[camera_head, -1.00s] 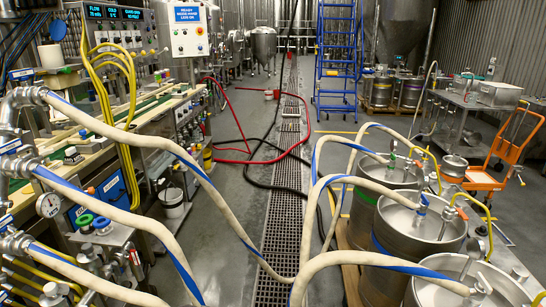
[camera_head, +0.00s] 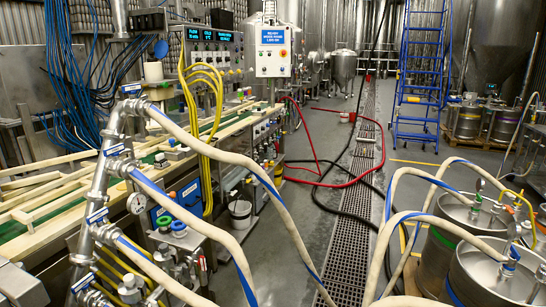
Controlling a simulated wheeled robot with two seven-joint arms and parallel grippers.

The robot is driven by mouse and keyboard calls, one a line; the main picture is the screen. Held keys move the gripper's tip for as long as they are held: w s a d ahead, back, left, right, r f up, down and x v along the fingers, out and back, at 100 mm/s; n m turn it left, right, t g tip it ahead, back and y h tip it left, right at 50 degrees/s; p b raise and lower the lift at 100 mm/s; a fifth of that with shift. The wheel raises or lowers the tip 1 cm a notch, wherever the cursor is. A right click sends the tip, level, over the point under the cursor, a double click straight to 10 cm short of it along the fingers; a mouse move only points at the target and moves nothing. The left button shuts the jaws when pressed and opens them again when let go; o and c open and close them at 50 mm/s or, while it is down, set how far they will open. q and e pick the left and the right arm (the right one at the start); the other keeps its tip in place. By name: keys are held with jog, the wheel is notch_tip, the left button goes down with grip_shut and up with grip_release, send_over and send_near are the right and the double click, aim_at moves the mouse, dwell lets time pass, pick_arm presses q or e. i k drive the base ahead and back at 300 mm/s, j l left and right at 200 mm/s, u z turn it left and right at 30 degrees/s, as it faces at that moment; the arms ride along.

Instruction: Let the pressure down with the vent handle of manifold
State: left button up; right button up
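The steel manifold (camera_head: 98,188) stands at the left, a slanted pipe with several branches that carry beige hoses (camera_head: 215,150) with blue stripes. Beside the gauge are a green round cap (camera_head: 163,221) and a blue round cap (camera_head: 178,226). I cannot tell which part is the vent handle. Neither of my grippers is in view.
Steel kegs (camera_head: 455,240) with hoses stand at the right. A floor drain grate (camera_head: 352,200) runs down the middle, crossed by red (camera_head: 335,184) and black hoses. A control panel (camera_head: 272,50) and a bench with wooden rails (camera_head: 60,205) line the left. A blue ladder (camera_head: 418,80) stands behind.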

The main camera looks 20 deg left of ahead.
aim_at(149, 168)
jog(key=u, duration=1.3)
